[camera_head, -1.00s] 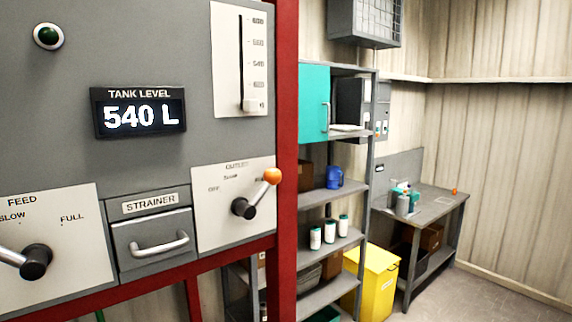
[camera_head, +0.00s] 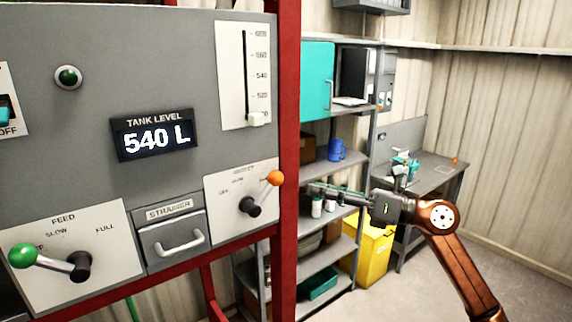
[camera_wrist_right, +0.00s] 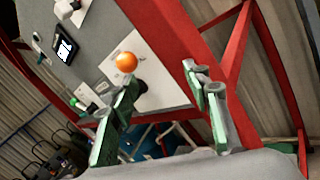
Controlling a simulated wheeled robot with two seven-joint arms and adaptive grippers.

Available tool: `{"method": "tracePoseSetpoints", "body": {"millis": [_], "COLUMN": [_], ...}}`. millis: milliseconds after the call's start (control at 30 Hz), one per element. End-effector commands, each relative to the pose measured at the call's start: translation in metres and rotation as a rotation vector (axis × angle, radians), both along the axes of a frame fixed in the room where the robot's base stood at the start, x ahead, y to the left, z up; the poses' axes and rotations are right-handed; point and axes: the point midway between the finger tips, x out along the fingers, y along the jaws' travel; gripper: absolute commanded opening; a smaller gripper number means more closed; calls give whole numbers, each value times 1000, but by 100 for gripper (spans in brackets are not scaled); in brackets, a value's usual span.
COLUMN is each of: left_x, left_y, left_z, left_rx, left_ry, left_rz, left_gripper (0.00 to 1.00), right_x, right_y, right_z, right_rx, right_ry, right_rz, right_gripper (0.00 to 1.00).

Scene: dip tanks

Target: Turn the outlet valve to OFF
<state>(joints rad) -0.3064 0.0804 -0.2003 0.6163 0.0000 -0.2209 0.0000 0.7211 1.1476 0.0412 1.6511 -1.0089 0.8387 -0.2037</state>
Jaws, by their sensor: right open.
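The outlet valve is a lever with an orange knob (camera_head: 275,178) on a black hub (camera_head: 250,207), on a white plate at the panel's lower right. The lever points up and right, away from the OFF mark at the plate's left. My right gripper (camera_head: 312,190) is to the right of the knob, beyond the red post in the picture, apart from the lever. In the right wrist view its open, empty fingers (camera_wrist_right: 160,88) spread with the orange knob (camera_wrist_right: 126,62) ahead, nearer the left finger. My left gripper is not in view.
A red frame post (camera_head: 287,120) edges the panel beside the valve. The strainer drawer (camera_head: 172,240) and the green-knobbed feed lever (camera_head: 52,261) are to the left. The tank display (camera_head: 155,138) reads 540 L. Shelves (camera_head: 330,230) and a yellow bin (camera_head: 370,255) stand behind my right arm.

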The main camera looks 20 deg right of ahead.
Motion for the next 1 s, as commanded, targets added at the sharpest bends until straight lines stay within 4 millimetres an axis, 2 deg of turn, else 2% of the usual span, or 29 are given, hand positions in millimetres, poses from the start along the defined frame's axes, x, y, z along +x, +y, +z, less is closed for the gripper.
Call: {"method": "tracePoseSetpoints", "body": {"millis": [33,100,200,700,1000], "left_x": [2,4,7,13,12], "left_y": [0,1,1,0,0], "left_z": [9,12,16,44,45], "left_rx": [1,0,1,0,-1], "left_ry": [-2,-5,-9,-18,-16], "left_rz": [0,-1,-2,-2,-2], "left_gripper": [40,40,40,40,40], "right_x": [-16,-31,-39,0,5], "right_y": [10,20,29,83,89], "right_z": [21,33,40,41,38], "right_rx": [-72,-144,-195,-197,-197], "right_ry": [-47,-92,-123,-125,-124], "right_rz": [3,4,4,4,3], "right_gripper": [44,44,44,44,44]}}
